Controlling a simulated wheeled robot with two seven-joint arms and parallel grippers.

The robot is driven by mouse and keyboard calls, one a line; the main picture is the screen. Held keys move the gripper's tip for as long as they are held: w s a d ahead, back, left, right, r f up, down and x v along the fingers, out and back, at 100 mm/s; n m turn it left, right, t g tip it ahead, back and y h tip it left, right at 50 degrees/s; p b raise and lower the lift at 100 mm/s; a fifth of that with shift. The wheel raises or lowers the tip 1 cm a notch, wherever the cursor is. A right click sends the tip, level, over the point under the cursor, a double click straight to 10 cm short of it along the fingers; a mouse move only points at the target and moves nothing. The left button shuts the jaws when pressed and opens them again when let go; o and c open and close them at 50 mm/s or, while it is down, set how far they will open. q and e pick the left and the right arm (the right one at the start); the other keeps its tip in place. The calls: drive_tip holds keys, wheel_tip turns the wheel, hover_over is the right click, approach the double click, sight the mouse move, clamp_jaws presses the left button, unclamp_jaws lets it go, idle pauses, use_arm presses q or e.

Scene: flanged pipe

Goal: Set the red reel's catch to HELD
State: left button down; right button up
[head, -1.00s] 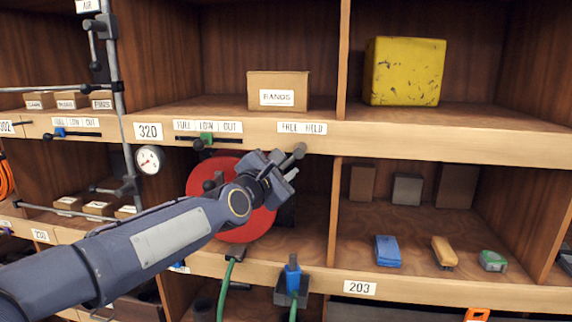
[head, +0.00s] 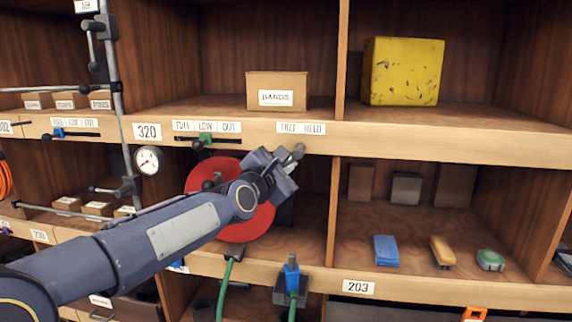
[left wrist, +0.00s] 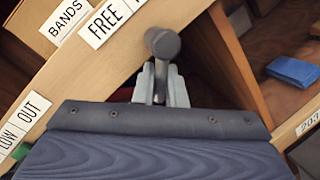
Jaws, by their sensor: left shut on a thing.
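The red reel (head: 238,225) hangs in the middle bay below the upper shelf edge, partly hidden behind my left arm. Its catch has a grey lever with a rounded knob (head: 298,151) just below the FREE / HELD label (head: 301,128). My left gripper (head: 288,164) is shut on the lever. In the left wrist view the fingers (left wrist: 160,86) close around the lever just below its grey knob (left wrist: 162,43). The knob stands below the label near its middle, so I cannot tell which setting it is at. My right gripper is not in view.
A green-marked lever (head: 205,139) sits left of the catch, under the FULL / LOW / OUT label. A gauge (head: 149,160) and an upright pipe (head: 122,110) stand further left. A divider (head: 334,210) rises close to the right. A blue hose fitting (head: 292,277) is below.

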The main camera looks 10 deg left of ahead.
use_arm(q)
drive_tip(key=shift+d+f+n+b, duration=0.1)
drive_tip(key=shift+f+n+b, duration=0.25)
drive_tip(key=shift+b, duration=0.4)
drive_tip(key=shift+d+r+n+t+y+b, duration=0.1)
drive_tip(key=shift+d+n+t+y+b, duration=0.65)
drive_tip(key=shift+n+b, duration=2.5)
drive_tip(key=shift+d+r+n+t+y+b, duration=0.1)
drive_tip(key=shift+d+n+t+y+b, duration=0.65)
drive_tip(key=shift+n+b, duration=2.5)
drive_tip(key=shift+d+r+n+t+y+b, duration=0.1)
drive_tip(key=shift+d+n+t+y+b, duration=0.65)
drive_tip(key=shift+n+b, duration=2.5)
drive_tip(key=shift+d+n+g+y+p, duration=0.35)
drive_tip(key=shift+n+y, duration=0.1)
drive_tip(key=shift+n, duration=0.15)
drive_tip(key=c, duration=1.5)
unclamp_jaws()
